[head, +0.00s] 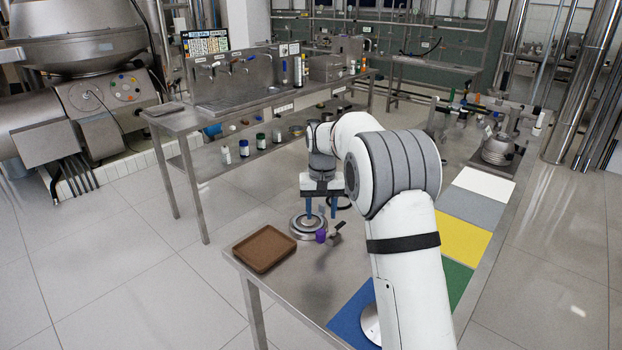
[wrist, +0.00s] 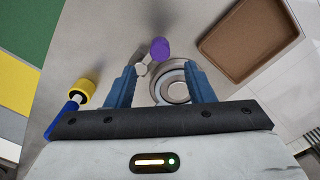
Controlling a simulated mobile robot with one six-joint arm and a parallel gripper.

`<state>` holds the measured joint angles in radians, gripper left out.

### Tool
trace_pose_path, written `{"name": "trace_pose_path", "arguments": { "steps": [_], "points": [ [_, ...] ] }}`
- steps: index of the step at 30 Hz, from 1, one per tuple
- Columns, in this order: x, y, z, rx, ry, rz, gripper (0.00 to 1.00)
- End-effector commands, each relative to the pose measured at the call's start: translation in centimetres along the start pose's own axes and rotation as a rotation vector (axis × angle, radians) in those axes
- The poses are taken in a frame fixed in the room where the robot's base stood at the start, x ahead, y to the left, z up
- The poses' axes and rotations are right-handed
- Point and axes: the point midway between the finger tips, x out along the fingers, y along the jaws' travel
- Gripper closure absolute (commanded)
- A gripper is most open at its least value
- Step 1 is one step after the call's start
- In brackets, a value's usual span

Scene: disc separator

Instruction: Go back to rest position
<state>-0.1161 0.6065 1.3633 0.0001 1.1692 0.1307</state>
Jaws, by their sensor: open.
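My gripper (head: 321,207) hangs from my white arm over the steel table, with its blue fingers pointing down. In the wrist view my gripper (wrist: 158,85) is open, its two blue fingers spread apart with nothing held between them. A round metal disc part (head: 308,226) lies on the table under the fingers. It also shows in the wrist view (wrist: 173,84), partly behind the right finger. A small piece with a purple knob (head: 320,236) lies against or beside the disc; I cannot tell if they touch.
A brown tray (head: 264,249) sits at the table's near left corner. Blue, green, yellow (head: 462,239), grey and white mats line the right side. A yellow-and-blue tool (wrist: 80,92) lies left of the fingers in the wrist view. A metal device (head: 497,150) stands at the far end.

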Motion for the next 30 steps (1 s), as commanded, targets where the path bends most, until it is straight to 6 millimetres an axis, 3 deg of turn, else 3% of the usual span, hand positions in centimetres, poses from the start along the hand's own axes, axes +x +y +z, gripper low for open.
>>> {"name": "trace_pose_path", "arguments": {
  "steps": [5, 9, 15, 22, 27, 30],
  "points": [
    [-3.9, 1.5, 4.2, -0.001, 0.038, -0.004, 0.52],
    [-6.6, 3.0, 9.1, -0.002, 0.072, -0.006, 0.52],
    [-8.9, 4.8, 16.6, -0.004, 0.120, -0.007, 0.52],
    [-9.3, 6.4, 25.7, -0.008, 0.177, -0.006, 0.52],
    [-8.0, 7.2, 31.8, -0.012, 0.215, -0.003, 0.52],
    [-7.1, 7.5, 34.4, -0.012, 0.230, -0.001, 0.52]
  ]
}}
